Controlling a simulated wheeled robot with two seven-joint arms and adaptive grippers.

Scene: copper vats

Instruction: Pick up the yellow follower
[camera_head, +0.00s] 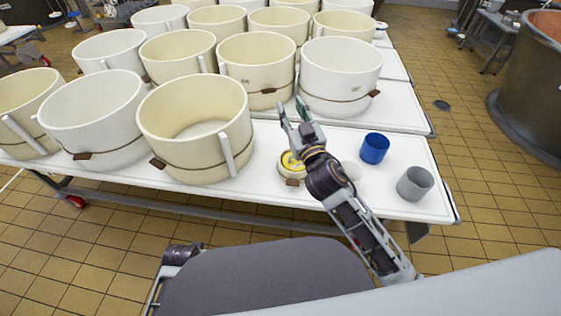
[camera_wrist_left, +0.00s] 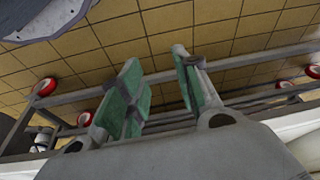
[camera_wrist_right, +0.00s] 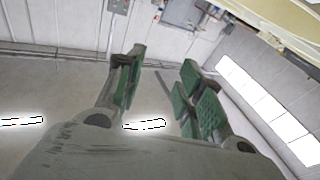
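The yellow follower (camera_head: 288,164) is a small round disc with a yellow top, lying on the white table (camera_head: 262,190) near its front edge. My right arm partly covers it in the head view. My right gripper (camera_head: 293,108) is above the table, its fingers pointing up and away from the follower. In the right wrist view my right gripper (camera_wrist_right: 163,70) is open and empty, facing walls and lights. My left gripper (camera_wrist_left: 155,62) is open and empty in the left wrist view, over tiled floor and table frame. The follower does not show in either wrist view.
A blue cup (camera_head: 374,148) and a grey cup (camera_head: 415,183) stand to the right of the follower. A large cream mould (camera_head: 194,130) stands to its left, with several more moulds behind. A dark vat (camera_head: 530,90) is at far right.

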